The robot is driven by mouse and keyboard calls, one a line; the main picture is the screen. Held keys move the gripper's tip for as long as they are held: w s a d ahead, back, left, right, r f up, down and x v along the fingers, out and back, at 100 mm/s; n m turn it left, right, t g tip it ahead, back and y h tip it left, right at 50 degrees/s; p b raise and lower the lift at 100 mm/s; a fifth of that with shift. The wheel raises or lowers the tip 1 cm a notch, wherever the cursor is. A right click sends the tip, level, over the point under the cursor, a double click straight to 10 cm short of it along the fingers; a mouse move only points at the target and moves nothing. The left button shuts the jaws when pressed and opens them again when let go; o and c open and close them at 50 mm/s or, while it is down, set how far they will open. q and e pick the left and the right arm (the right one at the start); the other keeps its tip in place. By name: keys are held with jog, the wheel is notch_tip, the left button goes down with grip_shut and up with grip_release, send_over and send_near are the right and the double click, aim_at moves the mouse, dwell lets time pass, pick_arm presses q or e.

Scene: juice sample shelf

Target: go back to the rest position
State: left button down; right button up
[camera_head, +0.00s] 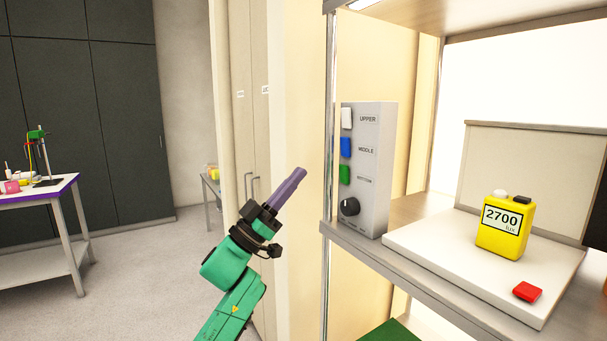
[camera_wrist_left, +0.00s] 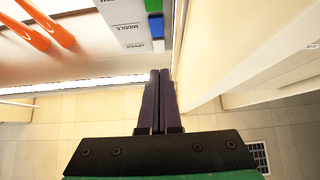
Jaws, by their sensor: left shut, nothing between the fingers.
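My left gripper (camera_head: 297,177) points up and to the right in the head view, in front of the beige cabinet doors and left of the shelf. Its purple fingers are together with nothing between them. In the left wrist view the fingers (camera_wrist_left: 160,78) also lie side by side, close below the control box (camera_wrist_left: 128,22) and apart from it. My right gripper is in neither view.
The grey control box (camera_head: 372,165) with white, blue and green switches and a black knob stands on the shelf (camera_head: 350,240). A yellow 2700 lux meter (camera_head: 503,225) and a red block (camera_head: 527,292) rest on a white board (camera_head: 430,245). A table (camera_head: 60,200) stands far left.

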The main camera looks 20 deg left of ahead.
pick_arm(q)
jog(key=w+a+f+n+y, duration=0.2)
jog(key=w+f+n+y, duration=0.15)
jog(key=f, duration=0.65)
jog(key=w+a+f+n+y, duration=0.2)
jog(key=f+y, duration=0.3)
jog(key=f, duration=0.4)
jog(key=w+a+f+n+y, duration=0.2)
jog(key=f+y, duration=0.2)
jog(key=f, duration=0.6)
jog(key=s+a+f+g+y, duration=0.1)
jog(key=s+f+g, duration=0.2)
jog(key=f, duration=0.9)
jog(key=s+a+f+g+y, duration=0.1)
jog(key=s+f+g+y, duration=0.15)
jog(key=f, duration=0.85)
jog(key=s+f+g, duration=0.7)
jog(key=s+f, duration=1.4)
jog(key=f, duration=0.3)
jog(key=s+d+f+m+g, duration=0.1)
jog(key=s+f+g, duration=0.2)
jog(key=s, duration=1.1)
jog(key=s+d+f+m+g+y, duration=0.1)
jog(key=s+f+g, duration=0.3)
jog(key=s, duration=1)
notch_tip(320, 180, down, 3)
jog(key=shift+s+r, duration=0.1)
jog(key=shift+s, duration=0.05)
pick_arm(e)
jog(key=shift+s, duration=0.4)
